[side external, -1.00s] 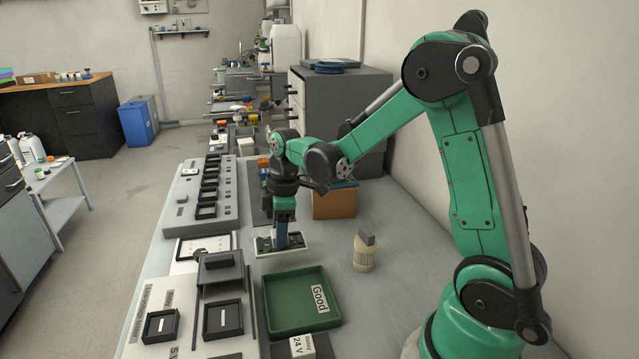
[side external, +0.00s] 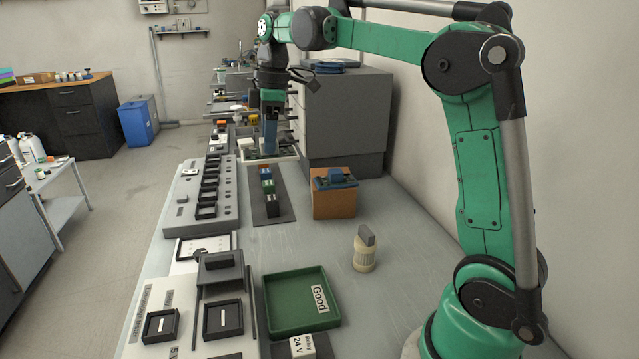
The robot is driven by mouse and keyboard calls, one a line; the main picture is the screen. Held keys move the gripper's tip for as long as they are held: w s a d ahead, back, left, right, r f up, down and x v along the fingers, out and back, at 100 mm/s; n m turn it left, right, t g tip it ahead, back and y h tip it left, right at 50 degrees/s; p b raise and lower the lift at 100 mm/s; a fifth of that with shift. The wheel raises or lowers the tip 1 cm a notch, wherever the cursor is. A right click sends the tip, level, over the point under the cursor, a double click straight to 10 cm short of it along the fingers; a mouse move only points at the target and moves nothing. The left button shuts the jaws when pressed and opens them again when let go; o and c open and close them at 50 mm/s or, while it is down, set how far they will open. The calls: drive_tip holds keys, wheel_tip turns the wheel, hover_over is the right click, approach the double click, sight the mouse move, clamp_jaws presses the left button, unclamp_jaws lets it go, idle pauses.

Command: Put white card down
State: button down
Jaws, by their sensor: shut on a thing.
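My gripper (side external: 269,150) is at the far end of the bench, pointing down, with its blue fingers shut. It is shut on the white card (side external: 286,153), a flat pale piece with darker parts on it. Most of the card is hidden behind the fingers. I cannot tell whether the card touches the surface below it.
A dark strip (side external: 258,208) with several small coloured blocks lies nearer. An orange box (side external: 333,198) with a blue top stands to its right. A green "Good" tray (side external: 281,316) and a cream brush-like object (side external: 364,252) are nearer. The bench between them is clear.

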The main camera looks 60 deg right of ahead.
drive_tip(key=w+d, duration=0.3)
drive_tip(key=f, duration=2)
drive_tip(key=shift+d+f, duration=0.2)
drive_tip(key=shift+d, duration=0.05)
drive_tip(key=shift+c, duration=2.3)
unclamp_jaws()
drive_tip(key=shift+f, duration=0.1)
